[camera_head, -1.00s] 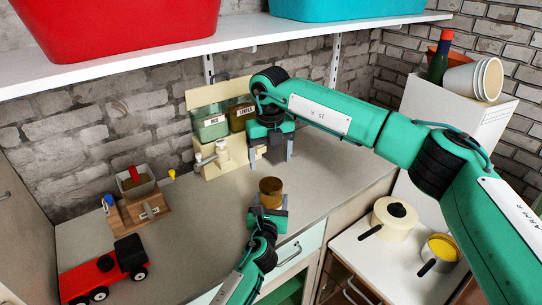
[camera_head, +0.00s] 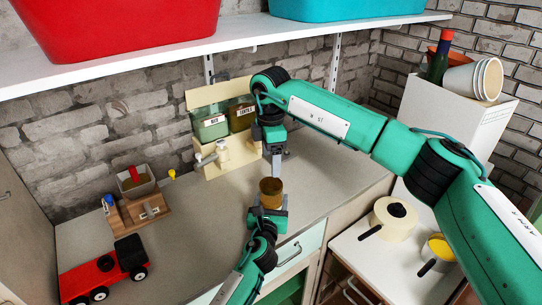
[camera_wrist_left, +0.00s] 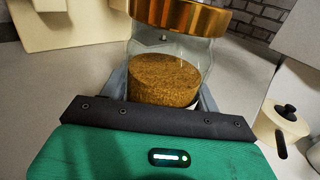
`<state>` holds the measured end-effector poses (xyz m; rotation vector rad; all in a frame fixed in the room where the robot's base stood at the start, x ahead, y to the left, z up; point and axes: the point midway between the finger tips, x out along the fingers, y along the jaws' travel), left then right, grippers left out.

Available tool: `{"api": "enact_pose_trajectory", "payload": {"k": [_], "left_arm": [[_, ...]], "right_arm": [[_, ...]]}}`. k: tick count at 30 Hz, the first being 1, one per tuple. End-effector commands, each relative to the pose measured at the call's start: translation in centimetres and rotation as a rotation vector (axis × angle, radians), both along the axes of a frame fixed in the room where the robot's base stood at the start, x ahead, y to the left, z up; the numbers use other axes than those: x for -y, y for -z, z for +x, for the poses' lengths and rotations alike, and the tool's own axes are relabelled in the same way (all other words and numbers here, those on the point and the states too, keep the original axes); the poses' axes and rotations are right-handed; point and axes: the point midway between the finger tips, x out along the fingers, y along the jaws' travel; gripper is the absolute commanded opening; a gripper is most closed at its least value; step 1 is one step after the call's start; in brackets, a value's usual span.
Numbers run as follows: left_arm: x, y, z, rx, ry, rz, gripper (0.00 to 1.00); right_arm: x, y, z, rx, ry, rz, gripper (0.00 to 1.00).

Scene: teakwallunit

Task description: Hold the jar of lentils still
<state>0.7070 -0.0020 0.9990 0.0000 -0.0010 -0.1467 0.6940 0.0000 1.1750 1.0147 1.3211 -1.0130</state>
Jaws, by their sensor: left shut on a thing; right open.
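The jar of lentils (camera_head: 270,188) is upright at the front part of the worktop, with a gold-brown top. In the left wrist view the glass jar (camera_wrist_left: 166,78) has a shiny gold lid and brown contents in its lower part. My left gripper (camera_head: 267,207) is shut on the lower part of the jar, a finger on each side.
A cream rack with green containers (camera_head: 211,127) and taps stands behind. A wooden block toy (camera_head: 140,213) and red truck (camera_head: 103,272) are at left. The worktop (camera_head: 208,215) left of the jar is clear.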

Motion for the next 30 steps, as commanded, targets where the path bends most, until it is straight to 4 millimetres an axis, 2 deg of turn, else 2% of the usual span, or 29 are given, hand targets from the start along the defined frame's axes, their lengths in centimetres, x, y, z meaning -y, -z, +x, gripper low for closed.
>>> {"api": "enact_pose_trajectory", "payload": {"k": [6,14,30], "left_arm": [[-0.1,0.4,-0.1,-0.007,-0.001,0.002,0.00],[0.0,0.5,-0.1,-0.007,-0.001,0.002,0.00],[-0.1,0.5,-0.1,-0.007,-0.001,0.002,0.00]], "right_arm": [[0.0,0.1,0.0,-0.001,0.280,0.000,0.76],[0.1,0.4,0.0,-0.002,0.417,0.000,0.76],[0.1,7.4,0.0,-0.003,0.421,0.000,0.76]]}}
